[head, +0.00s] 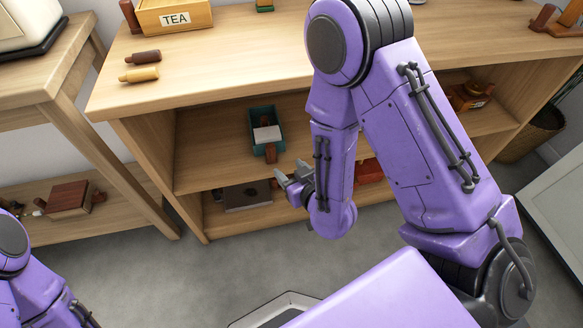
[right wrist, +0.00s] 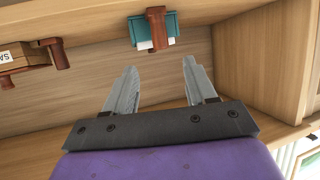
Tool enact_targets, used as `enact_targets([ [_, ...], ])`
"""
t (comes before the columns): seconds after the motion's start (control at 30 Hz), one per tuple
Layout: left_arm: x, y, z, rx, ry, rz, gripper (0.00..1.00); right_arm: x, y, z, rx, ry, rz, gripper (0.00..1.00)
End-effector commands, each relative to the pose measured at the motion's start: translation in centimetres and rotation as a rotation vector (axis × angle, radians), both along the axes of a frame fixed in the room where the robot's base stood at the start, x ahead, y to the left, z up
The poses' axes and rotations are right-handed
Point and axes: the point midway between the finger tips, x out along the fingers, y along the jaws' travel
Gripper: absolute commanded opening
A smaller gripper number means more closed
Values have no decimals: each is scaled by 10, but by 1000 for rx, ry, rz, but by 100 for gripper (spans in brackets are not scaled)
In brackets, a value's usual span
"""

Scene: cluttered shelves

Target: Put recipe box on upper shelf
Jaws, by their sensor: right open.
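The recipe box looks to be the teal open box (head: 262,122) with white cards, standing on the cabinet's inner shelf (head: 205,170). It shows upside down at the top of the right wrist view (right wrist: 141,32). A small brown wooden piece (head: 270,154) stands in front of it and hides part of it. My right gripper (head: 279,179) is in front of the cabinet, below and right of the box in the head view, apart from it. Its fingers (right wrist: 162,82) are open and empty. My left gripper is out of view; only its arm shows at lower left.
The cabinet top (head: 220,60) holds a TEA box (head: 175,17) and two small rollers (head: 139,75); its middle is largely bare. A labelled wooden box (head: 470,95) sits further right on the inner shelf. A dark box (head: 247,196) lies on the bottom shelf.

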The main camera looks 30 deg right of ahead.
Motion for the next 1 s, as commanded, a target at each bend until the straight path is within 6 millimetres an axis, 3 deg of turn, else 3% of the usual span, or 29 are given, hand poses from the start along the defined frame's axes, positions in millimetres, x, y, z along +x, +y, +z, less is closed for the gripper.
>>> enact_targets([
  [0.23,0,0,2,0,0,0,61,-7,0,2,1,1,-2,56],
  [0.33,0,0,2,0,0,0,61,-21,-9,-23,22,86,-43,56],
  [0.43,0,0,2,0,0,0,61,-69,-33,-85,79,313,-178,56],
  [0.5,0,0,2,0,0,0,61,-115,-51,-126,117,484,-301,56],
  [0.6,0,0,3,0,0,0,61,-176,-72,-163,152,671,-466,56],
  [0.7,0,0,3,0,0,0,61,-212,-81,-179,167,768,-569,56],
  [0.8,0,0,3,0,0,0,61,-222,-83,-182,171,792,-597,56],
  [1.0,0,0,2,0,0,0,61,-220,-83,-182,172,789,-593,56],
])
